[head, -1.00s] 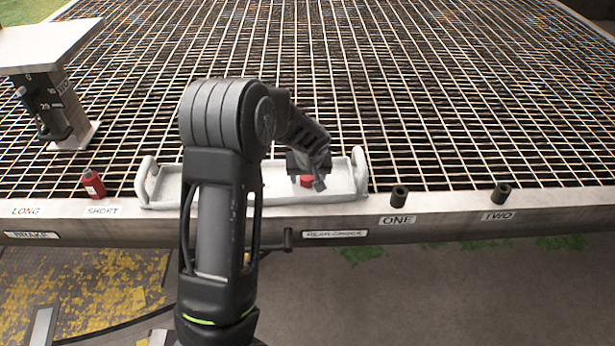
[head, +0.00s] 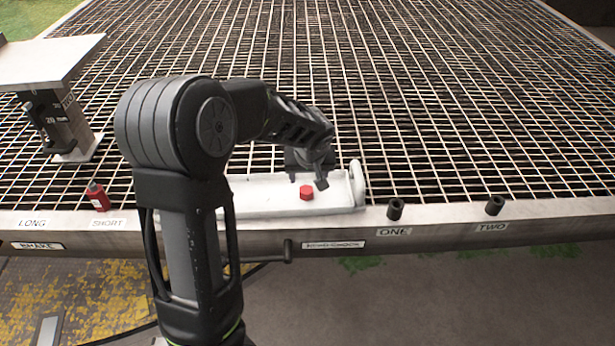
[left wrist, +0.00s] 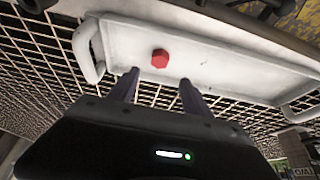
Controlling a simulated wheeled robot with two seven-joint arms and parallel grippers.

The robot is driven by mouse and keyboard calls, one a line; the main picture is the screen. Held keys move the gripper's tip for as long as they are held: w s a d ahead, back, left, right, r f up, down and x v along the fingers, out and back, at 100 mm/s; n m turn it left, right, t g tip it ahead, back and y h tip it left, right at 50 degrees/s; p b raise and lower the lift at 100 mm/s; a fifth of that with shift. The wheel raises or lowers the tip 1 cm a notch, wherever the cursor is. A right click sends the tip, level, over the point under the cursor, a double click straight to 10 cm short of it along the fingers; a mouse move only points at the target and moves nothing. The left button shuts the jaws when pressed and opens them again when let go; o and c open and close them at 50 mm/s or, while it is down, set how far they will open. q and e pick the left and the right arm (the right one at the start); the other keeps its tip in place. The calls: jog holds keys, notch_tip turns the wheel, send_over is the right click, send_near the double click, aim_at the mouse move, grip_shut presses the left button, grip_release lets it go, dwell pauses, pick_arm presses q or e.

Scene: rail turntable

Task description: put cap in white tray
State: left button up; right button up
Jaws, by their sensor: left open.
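The cap is a small red hexagonal piece (head: 306,192). It lies on the floor of the white tray (head: 342,194), towards the tray's right end in the head view. In the left wrist view the cap (left wrist: 160,59) also lies inside the white tray (left wrist: 215,75), clear of the walls. My left gripper (head: 318,180) is close to the cap, just behind and above it. Its two fingers (left wrist: 158,82) are apart with nothing between them. My left arm hides the left part of the tray in the head view. My right gripper does not show.
A red bottle-like piece (head: 98,197) stands by the SHORT label. Two dark sockets, ONE (head: 395,209) and TWO (head: 494,205), stand on the front rail (head: 440,214). A post with a scale (head: 62,125) stands at the left. The grid behind is clear.

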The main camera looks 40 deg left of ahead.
pick_arm(q)
jog(key=shift+s+d+r, duration=0.1)
jog(key=shift+r, duration=0.1)
dwell(0.6)
jog(key=s+d+f+m+g+h, duration=0.1)
jog(key=s+d+f+m+h, duration=0.15)
jog(key=d+f, duration=0.6)
jog(key=s+d+f+m+h, duration=0.15)
jog(key=s+d+f, duration=0.25)
jog(key=d+f, duration=0.45)
jog(key=s+d+f+h, duration=0.1)
jog(key=s+d+f, duration=0.4)
jog(key=s+d, duration=0.1)
jog(key=s+d+f+m+g+h, duration=0.1)
jog(key=s+d+f+h, duration=0.1)
jog(key=s+d+f, duration=0.2)
jog(key=s+d, duration=0.3)
jog(key=s, duration=0.2)
jog(key=shift+s+f+m, duration=0.25)
jog(key=shift+f+m, duration=0.05)
jog(key=shift+f, duration=0.1)
jog(key=shift+d, duration=0.1)
